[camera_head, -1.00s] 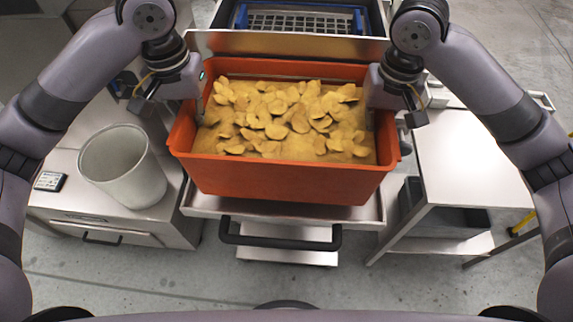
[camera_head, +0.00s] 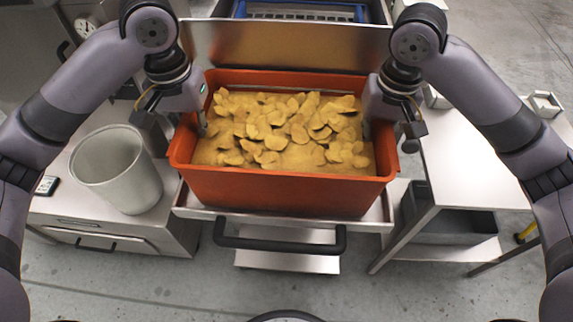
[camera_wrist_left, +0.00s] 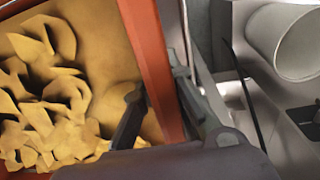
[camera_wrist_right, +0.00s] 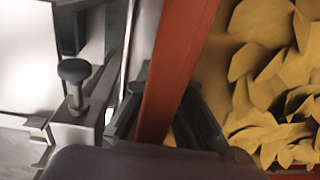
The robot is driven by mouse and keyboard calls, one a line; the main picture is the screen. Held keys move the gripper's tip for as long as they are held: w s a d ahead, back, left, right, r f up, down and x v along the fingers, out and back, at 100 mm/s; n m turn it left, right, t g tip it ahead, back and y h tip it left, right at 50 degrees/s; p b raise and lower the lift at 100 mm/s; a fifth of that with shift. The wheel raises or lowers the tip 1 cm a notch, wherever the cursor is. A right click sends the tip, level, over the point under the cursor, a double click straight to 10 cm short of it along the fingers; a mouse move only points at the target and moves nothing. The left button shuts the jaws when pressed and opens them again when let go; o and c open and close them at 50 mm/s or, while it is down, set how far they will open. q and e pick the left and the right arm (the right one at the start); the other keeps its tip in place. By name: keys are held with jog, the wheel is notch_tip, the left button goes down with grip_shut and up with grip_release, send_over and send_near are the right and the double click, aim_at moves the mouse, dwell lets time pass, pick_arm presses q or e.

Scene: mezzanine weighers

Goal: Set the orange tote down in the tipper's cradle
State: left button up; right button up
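The orange tote (camera_head: 280,188) is full of yellow-brown chip-like pieces (camera_head: 290,130). It looks level and sits over the tipper's steel cradle (camera_head: 376,216), whose front lip and black handle bar (camera_head: 280,243) show below it. Whether its bottom touches the cradle is hidden. My left gripper (camera_head: 200,112) is on the tote's left wall; in the left wrist view its fingers (camera_wrist_left: 158,88) straddle that wall closely. My right gripper (camera_head: 370,108) is on the right wall; in the right wrist view its fingers (camera_wrist_right: 164,92) straddle it likewise.
A steel plate (camera_head: 290,45) stands behind the tote, with a blue-framed grid (camera_head: 300,12) beyond. A pale bin (camera_head: 117,170) stands on the left cabinet. A steel table (camera_head: 470,165) is close on the right. A dark knob (camera_wrist_right: 74,72) shows beside the right gripper.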

pick_arm(q)
jog(key=shift+o, duration=1.3)
pick_arm(e)
jog(key=shift+o, duration=1.3)
pick_arm(q)
jog(key=shift+r, duration=0.2)
jog(key=r, duration=1.1)
jog(key=shift+a+r, duration=0.25)
pick_arm(e)
jog(key=shift+d, duration=0.1)
pick_arm(q)
jog(key=shift+r, duration=0.1)
pick_arm(e)
jog(key=r, duration=1.2)
jog(key=shift+d, duration=0.2)
